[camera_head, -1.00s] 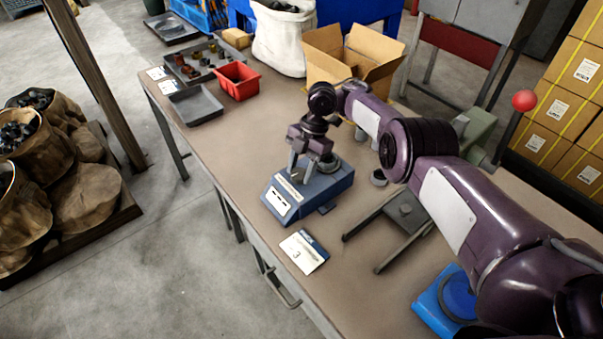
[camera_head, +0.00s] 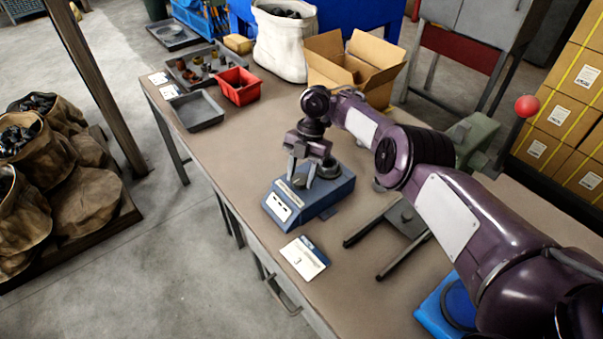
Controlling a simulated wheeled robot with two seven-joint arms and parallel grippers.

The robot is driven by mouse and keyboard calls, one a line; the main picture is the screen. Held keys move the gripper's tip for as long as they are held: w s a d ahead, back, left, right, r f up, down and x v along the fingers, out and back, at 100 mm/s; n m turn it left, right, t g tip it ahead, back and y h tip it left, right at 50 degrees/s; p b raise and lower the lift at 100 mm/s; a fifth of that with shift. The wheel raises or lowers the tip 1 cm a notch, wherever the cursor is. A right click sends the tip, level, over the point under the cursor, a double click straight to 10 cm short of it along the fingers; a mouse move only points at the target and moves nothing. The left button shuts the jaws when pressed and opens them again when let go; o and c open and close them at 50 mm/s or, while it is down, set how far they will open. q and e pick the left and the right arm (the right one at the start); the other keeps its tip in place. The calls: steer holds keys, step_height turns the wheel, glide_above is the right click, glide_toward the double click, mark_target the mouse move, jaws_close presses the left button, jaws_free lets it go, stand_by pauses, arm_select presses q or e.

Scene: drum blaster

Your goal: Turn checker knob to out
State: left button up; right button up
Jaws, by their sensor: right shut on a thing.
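The checker is a blue box (camera_head: 322,197) with a pale front panel on the workbench. A round grey part (camera_head: 329,168) sits on its top, and my gripper partly hides that top. My right gripper (camera_head: 300,182) is over the left part of the box top, fingers pointing down. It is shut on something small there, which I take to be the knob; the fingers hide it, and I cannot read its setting. My left gripper is not in view.
A card (camera_head: 305,258) lies in front of the checker. A dark metal stand (camera_head: 402,218) is to its right. A red bin (camera_head: 239,86), a grey tray (camera_head: 197,110) and an open cardboard box (camera_head: 354,65) stand farther back. The bench between tray and checker is clear.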

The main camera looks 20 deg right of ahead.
steer(key=shift+r, duration=0.1)
steer(key=o, duration=1)
steer(key=shift+c, duration=0.2)
steer(key=v, duration=0.7)
steer(key=shift+w+r, duration=0.15)
steer(key=shift+r, duration=0.15)
steer(key=shift+d+f, duration=0.1)
